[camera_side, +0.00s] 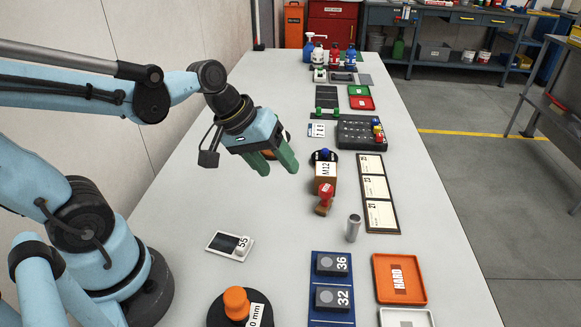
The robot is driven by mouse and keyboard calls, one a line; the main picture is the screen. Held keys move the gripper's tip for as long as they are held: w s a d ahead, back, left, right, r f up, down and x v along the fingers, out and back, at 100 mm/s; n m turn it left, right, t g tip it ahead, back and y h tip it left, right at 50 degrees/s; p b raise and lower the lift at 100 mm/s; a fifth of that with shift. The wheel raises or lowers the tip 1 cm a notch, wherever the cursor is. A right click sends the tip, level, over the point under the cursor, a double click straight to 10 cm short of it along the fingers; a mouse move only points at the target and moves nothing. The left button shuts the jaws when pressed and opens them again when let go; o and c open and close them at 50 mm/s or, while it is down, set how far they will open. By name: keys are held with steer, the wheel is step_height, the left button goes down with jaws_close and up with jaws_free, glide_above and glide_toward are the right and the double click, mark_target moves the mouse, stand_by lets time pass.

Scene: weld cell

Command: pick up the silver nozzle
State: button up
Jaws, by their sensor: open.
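A small silver cylinder, which looks like the silver nozzle (353,229), stands upright on the white table, right of the table's middle. It stands clear of the things around it. My gripper (277,170) has green fingers and is open and empty. It hangs above the table, to the left of and farther back than the nozzle, with its fingers pointing down and to the right. A round dark object behind the gripper is partly hidden by it.
A red-topped stamp (325,196) and a box marked M12 (326,174) stand close behind the nozzle. Table space left of the nozzle is clear.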

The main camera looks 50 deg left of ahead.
steer(key=w+d+f+n+g+h, duration=0.25)
steer(key=w+n+h, duration=0.3)
steer(key=n, duration=0.45)
steer(key=n+h, duration=0.5)
steer(key=h, duration=0.1)
glide_toward(352, 216)
steer(key=x, duration=0.3)
steer(key=shift+w+y, duration=0.1)
steer(key=shift+y, duration=0.15)
steer(key=shift+x, duration=2.65)
steer(key=shift+d+r, duration=0.1)
steer(key=shift+r, duration=0.05)
jaws_close()
